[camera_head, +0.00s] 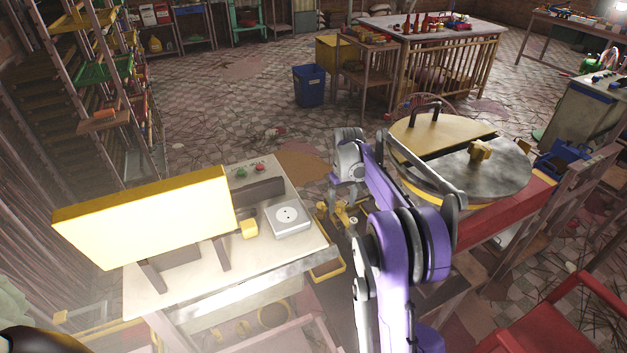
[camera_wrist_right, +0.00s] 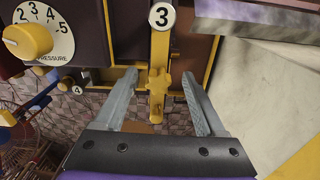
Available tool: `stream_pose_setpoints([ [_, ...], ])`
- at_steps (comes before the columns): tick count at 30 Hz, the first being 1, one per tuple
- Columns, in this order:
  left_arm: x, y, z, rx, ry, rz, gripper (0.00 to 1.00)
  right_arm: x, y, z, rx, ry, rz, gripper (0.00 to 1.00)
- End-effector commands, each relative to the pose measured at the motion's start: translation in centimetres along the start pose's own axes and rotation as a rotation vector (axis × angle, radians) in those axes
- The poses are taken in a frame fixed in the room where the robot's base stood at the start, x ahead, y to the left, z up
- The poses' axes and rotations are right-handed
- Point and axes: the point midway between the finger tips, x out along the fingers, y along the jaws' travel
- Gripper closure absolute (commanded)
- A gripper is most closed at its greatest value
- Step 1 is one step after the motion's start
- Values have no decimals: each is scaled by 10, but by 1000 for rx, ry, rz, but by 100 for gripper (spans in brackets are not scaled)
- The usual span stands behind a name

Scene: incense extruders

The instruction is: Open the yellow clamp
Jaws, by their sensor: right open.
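The yellow clamp (camera_wrist_right: 158,84) shows in the right wrist view as a yellow bar with a lobed knob, below a round white plate marked 3. My right gripper (camera_wrist_right: 160,76) is open, with one finger on each side of the knob. Gaps show between the fingers and the knob, so it is not gripped. In the head view my right gripper (camera_head: 343,199) points down beside the white-topped machine, near small yellow parts. The arm hides part of that area. My left gripper is not in view.
A pressure dial (camera_wrist_right: 28,38) with a yellow knob is at the left of the wrist view. A pale slab (camera_wrist_right: 275,80) is close on the right. In the head view, a round metal table (camera_head: 480,180) stands right of the arm, and a yellow panel (camera_head: 145,220) stands left.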

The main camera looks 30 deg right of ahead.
Motion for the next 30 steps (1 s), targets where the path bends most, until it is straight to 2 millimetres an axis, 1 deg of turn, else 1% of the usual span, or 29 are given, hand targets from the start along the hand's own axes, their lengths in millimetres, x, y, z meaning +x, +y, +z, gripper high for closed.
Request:
stream_pose_setpoints([
  [1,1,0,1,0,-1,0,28,1,0,0,0,-1,0,28],
  [2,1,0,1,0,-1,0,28,1,0,0,0,-1,0,31],
  [3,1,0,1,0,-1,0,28,1,0,0,0,-1,0,39],
  [5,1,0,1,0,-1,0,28,1,0,0,0,-1,0,49],
  [6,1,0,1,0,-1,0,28,1,0,0,0,-1,0,57],
  [8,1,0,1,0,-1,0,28,1,0,0,0,-1,0,67],
  [9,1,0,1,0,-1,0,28,1,0,0,0,-1,0,75],
  [13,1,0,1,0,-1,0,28,1,0,0,-1,-1,-1,98],
  [14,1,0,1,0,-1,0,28,1,0,0,-1,-1,-1,100],
  [30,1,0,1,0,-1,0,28,1,-1,0,-2,0,-2,100],
])
